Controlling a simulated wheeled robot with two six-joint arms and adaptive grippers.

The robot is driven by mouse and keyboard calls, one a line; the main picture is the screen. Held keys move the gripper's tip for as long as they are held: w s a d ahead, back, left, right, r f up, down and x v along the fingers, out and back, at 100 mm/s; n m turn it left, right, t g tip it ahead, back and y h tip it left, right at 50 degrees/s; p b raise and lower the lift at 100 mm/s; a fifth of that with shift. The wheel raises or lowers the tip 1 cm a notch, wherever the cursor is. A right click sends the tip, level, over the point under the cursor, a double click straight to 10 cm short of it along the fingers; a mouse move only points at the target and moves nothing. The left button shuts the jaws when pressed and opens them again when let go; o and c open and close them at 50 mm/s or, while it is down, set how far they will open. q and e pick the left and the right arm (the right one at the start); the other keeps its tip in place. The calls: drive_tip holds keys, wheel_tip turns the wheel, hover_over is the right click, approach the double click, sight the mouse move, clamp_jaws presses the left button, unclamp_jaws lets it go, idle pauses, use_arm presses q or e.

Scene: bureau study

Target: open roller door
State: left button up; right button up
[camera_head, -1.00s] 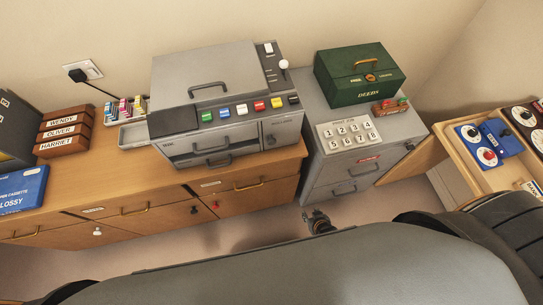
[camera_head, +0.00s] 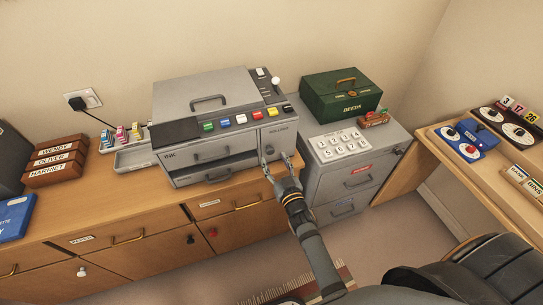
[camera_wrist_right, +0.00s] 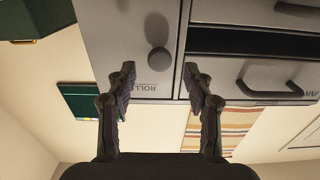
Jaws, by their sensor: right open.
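The roller door (camera_head: 281,134) is the grey panel at the right end of the grey machine's front, and it looks closed. Its dark round knob (camera_head: 271,139) sits near the panel's left edge. In the right wrist view, the door (camera_wrist_right: 125,35) shows upside down, with the knob (camera_wrist_right: 158,60) and part of its label. My right gripper (camera_head: 275,160) is open and empty in front of the door, its fingertips below the knob in the head view. In the wrist view, the fingers (camera_wrist_right: 160,75) lie to either side of the knob, with no contact visible. My left gripper is out of view.
A machine drawer (camera_head: 218,169) with a handle is beside the door. The wooden cabinet (camera_head: 120,195) supports the machine. A grey filing cabinet (camera_head: 352,185) with a green box (camera_head: 340,98) stands right. A desk (camera_head: 450,150) is at far right. Open floor lies in front.

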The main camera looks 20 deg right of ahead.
sight(271, 153)
drive_tip(key=shift+w+f, duration=0.1)
drive_tip(key=shift+w, duration=1.75)
clamp_jaws()
